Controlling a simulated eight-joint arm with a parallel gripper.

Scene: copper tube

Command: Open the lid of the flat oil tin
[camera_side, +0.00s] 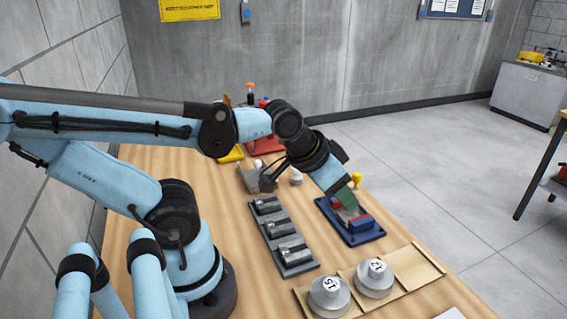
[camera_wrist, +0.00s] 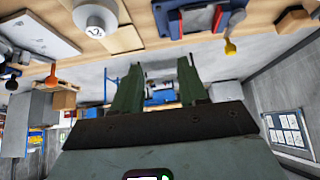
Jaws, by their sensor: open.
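My gripper (camera_side: 347,198) is over the blue tray-like fixture (camera_side: 365,238) on the right side of the table, in front of its red and blue blocks as seen from the side. Whether it touches them I cannot tell. In the wrist view its two green fingers (camera_wrist: 158,80) stand apart with nothing seen between them. The fixture also shows at the top of the wrist view (camera_wrist: 163,18). I cannot surely pick out a flat oil tin or its lid. A small grey-beige box (camera_side: 247,178) behind my wrist may be it, but is partly hidden.
A dark rack (camera_side: 268,229) with metal pieces lies left of the fixture. A wooden tray (camera_side: 424,263) with two round weights (camera_side: 328,295) (camera_side: 375,278) stands in front. A yellow-topped item (camera_side: 356,179) is just behind the fixture. Red and yellow items stand at the back.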

